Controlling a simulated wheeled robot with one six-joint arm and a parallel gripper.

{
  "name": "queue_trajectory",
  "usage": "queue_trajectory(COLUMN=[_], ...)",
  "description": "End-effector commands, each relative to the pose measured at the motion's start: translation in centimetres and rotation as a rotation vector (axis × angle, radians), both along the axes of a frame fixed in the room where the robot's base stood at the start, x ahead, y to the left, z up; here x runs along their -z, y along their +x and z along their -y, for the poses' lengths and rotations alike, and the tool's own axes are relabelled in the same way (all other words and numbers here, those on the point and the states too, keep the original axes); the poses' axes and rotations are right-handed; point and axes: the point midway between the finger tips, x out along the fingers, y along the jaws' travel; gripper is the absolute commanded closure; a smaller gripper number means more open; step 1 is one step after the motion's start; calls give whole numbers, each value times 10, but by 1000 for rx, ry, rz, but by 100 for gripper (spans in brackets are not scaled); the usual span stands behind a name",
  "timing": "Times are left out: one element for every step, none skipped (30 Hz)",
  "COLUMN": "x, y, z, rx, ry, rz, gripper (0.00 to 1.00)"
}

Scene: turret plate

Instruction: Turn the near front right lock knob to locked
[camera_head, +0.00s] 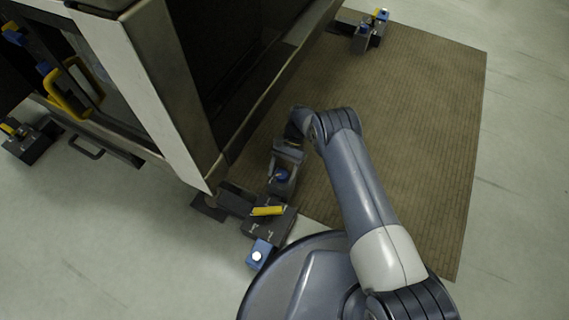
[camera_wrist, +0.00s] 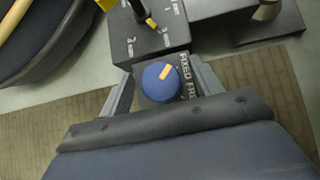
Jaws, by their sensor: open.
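A round blue knob (camera_wrist: 160,83) with an orange pointer mark sits on a dark housing in the wrist view. The mark points up and slightly right. White lettering "FIXED" and a partly hidden word starting "FR" run along the knob's right side. The knob also shows in the head view (camera_head: 282,175). My gripper (camera_wrist: 164,80) is open, with one grey finger on each side of the knob. I cannot tell whether the fingers touch it. In the head view my gripper (camera_head: 283,173) is over the same knob, beside the machine's near corner.
A dark box (camera_head: 258,228) with a yellow lever (camera_head: 267,211) stands just in front of the knob. The machine's wall (camera_head: 165,85) rises at left. The brown mat (camera_head: 420,130) is clear at right.

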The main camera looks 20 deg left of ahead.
Motion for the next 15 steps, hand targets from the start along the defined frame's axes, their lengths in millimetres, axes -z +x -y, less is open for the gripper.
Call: queue_trajectory(x=[-5,-8,-13,-18,-21,-27,-31,-36,-40,-44,-47,-52,-55,-57,-60], y=[5,8,13,17,21,27,32,36,41,45,48,52,56,58,61], z=[0,0,1,1,1,2,2,3,3,3,3,3,4,4,4], rx=[1,1,1,1,1,2,1,1,1,1,1,1,1,0,1], ry=[1,1,1,1,1,2,3,3,3,2,1,1,2,1,2], rz=[3,3,4,4,4,4,4,4,3,2,3,2,3,1,2], gripper=[39,39,39,39,39,39,39,39,39,39,39,39,39,39,39])
